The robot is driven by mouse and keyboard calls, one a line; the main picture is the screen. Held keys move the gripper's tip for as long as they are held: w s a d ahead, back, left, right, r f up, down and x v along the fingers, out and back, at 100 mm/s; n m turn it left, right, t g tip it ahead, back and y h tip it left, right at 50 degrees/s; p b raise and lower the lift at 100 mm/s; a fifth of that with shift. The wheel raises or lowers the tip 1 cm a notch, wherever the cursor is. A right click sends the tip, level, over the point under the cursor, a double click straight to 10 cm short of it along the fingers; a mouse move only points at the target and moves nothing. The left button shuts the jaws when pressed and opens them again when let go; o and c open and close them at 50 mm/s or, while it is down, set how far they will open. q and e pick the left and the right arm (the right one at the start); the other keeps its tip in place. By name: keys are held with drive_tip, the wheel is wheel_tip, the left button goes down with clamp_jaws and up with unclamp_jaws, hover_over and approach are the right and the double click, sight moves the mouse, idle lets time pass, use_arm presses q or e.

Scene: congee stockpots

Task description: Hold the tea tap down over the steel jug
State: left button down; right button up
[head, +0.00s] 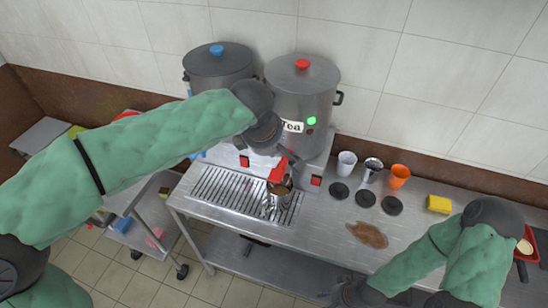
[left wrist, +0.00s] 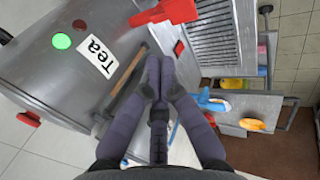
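The tea urn (head: 302,110) has a red lid knob, a "Tea" label and a green light. Its red tap (head: 278,171) juts out above the steel jug (head: 270,206), which stands on the slotted drip tray; brown shows at the jug's mouth. My left gripper (head: 284,156) is at the urn's front, close by the tap. In the left wrist view its fingers (left wrist: 158,70) are together with nothing visible between them, and the red tap (left wrist: 166,12) lies beyond their tips, apart from them in the picture. My right gripper (head: 345,291) is low at the counter's front edge, its finger opening unclear.
A second urn with a blue knob (head: 216,68) stands to the left. White (head: 346,164), steel (head: 373,167) and orange (head: 399,177) cups stand right of the tray, with black discs before them. A brown spill (head: 367,235) and yellow sponge (head: 439,204) lie on the counter.

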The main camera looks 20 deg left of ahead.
use_arm(q)
drive_tip(key=v, duration=0.2)
drive_tip(key=shift+w+d+r, duration=0.1)
drive_tip(key=shift+d+r, duration=0.05)
drive_tip(key=shift+r, duration=0.3)
idle(0.8)
